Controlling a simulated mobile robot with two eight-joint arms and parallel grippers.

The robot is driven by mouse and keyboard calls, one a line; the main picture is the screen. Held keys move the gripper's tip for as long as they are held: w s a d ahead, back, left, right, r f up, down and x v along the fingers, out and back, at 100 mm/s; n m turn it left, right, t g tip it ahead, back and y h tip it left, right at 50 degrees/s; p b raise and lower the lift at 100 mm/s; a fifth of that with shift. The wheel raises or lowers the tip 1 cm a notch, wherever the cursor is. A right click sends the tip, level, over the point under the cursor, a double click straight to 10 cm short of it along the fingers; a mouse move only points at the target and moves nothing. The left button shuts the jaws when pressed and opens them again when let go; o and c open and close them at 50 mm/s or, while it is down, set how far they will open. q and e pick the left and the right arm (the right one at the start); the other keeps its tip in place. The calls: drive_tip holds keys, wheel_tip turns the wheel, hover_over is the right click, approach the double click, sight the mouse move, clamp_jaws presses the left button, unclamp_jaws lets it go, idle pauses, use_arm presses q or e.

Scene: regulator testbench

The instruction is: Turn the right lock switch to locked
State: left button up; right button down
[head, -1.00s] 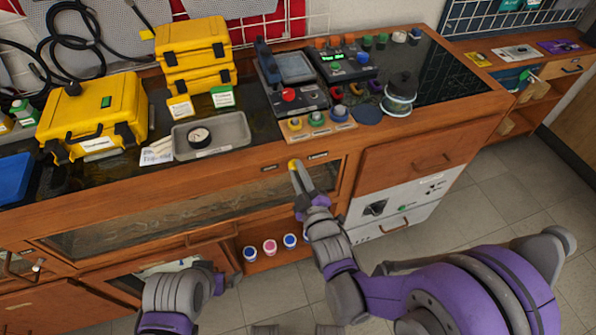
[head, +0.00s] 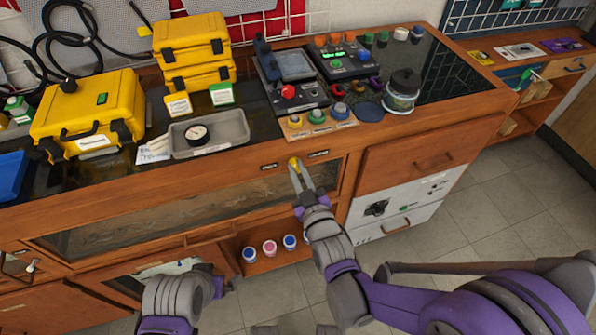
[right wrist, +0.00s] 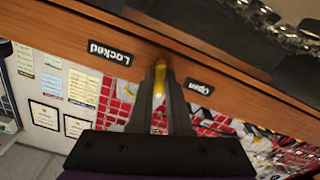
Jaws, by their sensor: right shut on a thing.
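The yellow lock switch (head: 294,162) sits on the wooden front edge of the bench in the head view. It lies between a dark "Open" label (head: 269,167) at its left and a "Locked" label (head: 318,154) at its right. My right gripper (head: 297,168) is shut on this switch. In the right wrist view the yellow switch (right wrist: 160,80) shows between the two fingers, with the "Locked" label (right wrist: 110,52) at left and the "Open" label (right wrist: 199,87) at right. The fingers partly cover the switch. Only part of my left arm shows, low in the head view; its fingers are not visible.
A grey tray (head: 238,141) with a round gauge (head: 197,135) stands on the bench behind the switch. Yellow cases (head: 87,112) and a control panel (head: 346,62) stand farther back. A drawer handle (head: 436,162) sticks out at right. Small cups (head: 270,248) stand on the lower shelf.

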drive_tip(key=m+b, duration=0.1)
drive_tip(key=m, duration=0.5)
drive_tip(key=shift+f+b, duration=0.1)
drive_tip(key=shift+b, duration=0.3)
drive_tip(key=m+b, duration=0.1)
drive_tip(key=m, duration=0.5)
drive_tip(key=shift+a+b, duration=0.1)
drive_tip(key=shift+b, duration=0.2)
drive_tip(key=shift+m, duration=0.3)
drive_tip(key=c, duration=0.9)
unclamp_jaws()
drive_tip(key=shift+o, duration=0.2)
drive_tip(key=shift+s, duration=0.1)
drive_tip(key=p+v, duration=0.1)
drive_tip(key=v, duration=0.9)
drive_tip(key=shift+s, duration=0.35)
drive_tip(key=shift+d, duration=0.2)
